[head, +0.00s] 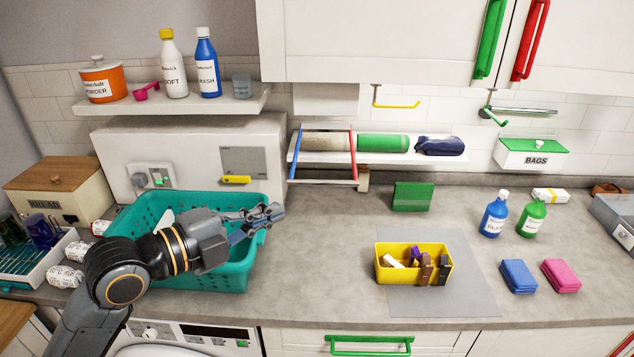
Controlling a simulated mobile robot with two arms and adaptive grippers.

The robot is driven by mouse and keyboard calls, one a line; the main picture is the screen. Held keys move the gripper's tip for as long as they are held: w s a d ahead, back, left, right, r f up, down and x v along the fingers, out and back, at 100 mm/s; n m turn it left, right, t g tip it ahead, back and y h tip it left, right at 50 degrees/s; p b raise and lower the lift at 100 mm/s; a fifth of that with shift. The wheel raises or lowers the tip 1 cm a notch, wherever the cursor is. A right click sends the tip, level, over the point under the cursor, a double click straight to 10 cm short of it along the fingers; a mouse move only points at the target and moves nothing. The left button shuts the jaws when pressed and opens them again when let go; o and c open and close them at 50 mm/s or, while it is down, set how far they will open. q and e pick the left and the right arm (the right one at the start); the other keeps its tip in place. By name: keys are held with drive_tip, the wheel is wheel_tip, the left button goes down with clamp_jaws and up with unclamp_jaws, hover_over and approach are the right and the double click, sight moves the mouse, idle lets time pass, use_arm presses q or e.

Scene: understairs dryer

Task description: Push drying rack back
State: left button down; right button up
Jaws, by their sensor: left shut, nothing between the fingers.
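The drying rack (353,157) is a frame on the back wall, with a blue side bar at its left, a red side bar at its right and pale cross bars. It sticks out from the wall in front of the shelf with the rolls. My left gripper (272,214) is shut and empty. In the picture it is below and left of the rack, over the right rim of the teal basket, and apart from the rack. My right gripper is not in view.
The teal laundry basket (215,277) stands under my left arm. A white wall shelf (400,155) carries a green roll (384,143) and a dark blue bundle (439,146). A yellow bin (413,282) sits on a grey mat. The counter between basket and bin is clear.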

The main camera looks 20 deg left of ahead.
use_arm(q)
drive_tip(key=p, duration=0.4)
approach(328, 184)
drive_tip(key=d, duration=0.4)
drive_tip(key=shift+w+a+f+p, duration=0.2)
drive_tip(key=shift+w+p, duration=0.1)
drive_tip(key=shift+w, duration=0.55)
drive_tip(key=shift+w+a+f+p, duration=0.1)
drive_tip(key=shift+w+a+p, duration=0.15)
drive_tip(key=shift+w, duration=0.55)
drive_tip(key=shift+w+a+f+p, duration=0.15)
drive_tip(key=shift+w+p, duration=0.2)
drive_tip(key=shift+w, duration=0.5)
drive_tip(key=shift+d, duration=0.1)
